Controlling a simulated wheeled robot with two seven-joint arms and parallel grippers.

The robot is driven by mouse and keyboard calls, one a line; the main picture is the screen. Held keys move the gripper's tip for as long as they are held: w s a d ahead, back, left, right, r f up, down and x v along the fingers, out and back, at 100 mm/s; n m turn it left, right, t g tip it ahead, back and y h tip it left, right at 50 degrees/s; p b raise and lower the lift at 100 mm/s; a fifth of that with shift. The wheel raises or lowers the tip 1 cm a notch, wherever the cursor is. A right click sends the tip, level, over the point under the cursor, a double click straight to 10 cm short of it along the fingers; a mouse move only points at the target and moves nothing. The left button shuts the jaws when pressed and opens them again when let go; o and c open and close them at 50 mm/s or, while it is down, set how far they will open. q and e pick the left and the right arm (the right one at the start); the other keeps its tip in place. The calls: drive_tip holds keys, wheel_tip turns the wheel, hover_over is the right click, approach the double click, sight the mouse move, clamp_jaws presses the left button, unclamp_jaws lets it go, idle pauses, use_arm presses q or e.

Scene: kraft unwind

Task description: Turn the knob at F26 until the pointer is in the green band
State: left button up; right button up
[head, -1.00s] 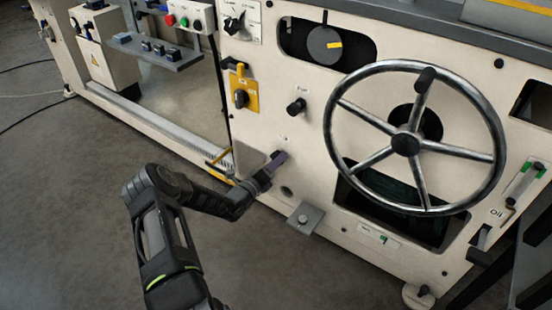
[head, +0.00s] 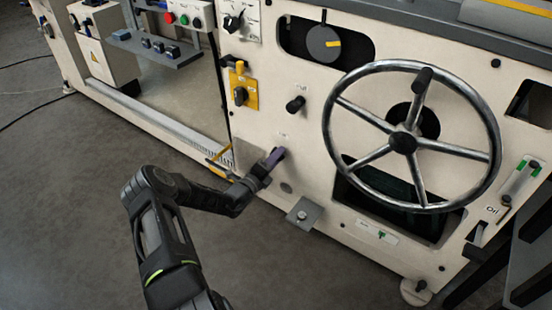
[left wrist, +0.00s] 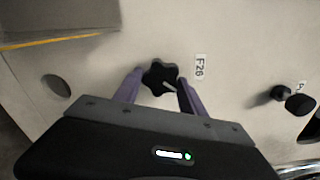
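The F26 knob (left wrist: 160,76) is a black lobed knob with a pale mark, left of its F26 label (left wrist: 200,67) in the left wrist view. My left gripper (left wrist: 160,82) has its two purple fingers on either side of the knob, with small gaps showing. It is open around or just in front of the knob; the depth is hard to tell. In the head view my left gripper (head: 274,157) is at the cream panel and hides the knob. A small white scale plate (head: 376,233) with a green part sits low on the panel; its pointer is too small to read. My right gripper is not in view.
A large handwheel (head: 411,136) stands out to the right of my gripper. A grey bracket (head: 304,214) juts out below it. Another black knob (head: 295,104) and a yellow switch plate (head: 242,90) are above.

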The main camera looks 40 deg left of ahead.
use_arm(q)
drive_tip(key=o, duration=0.5)
drive_tip(key=shift+c, duration=0.2)
drive_tip(key=s+p, duration=0.2)
drive_tip(key=s, duration=0.6)
drive_tip(key=shift+w+p, duration=0.1)
drive_tip(key=shift+p, duration=0.2)
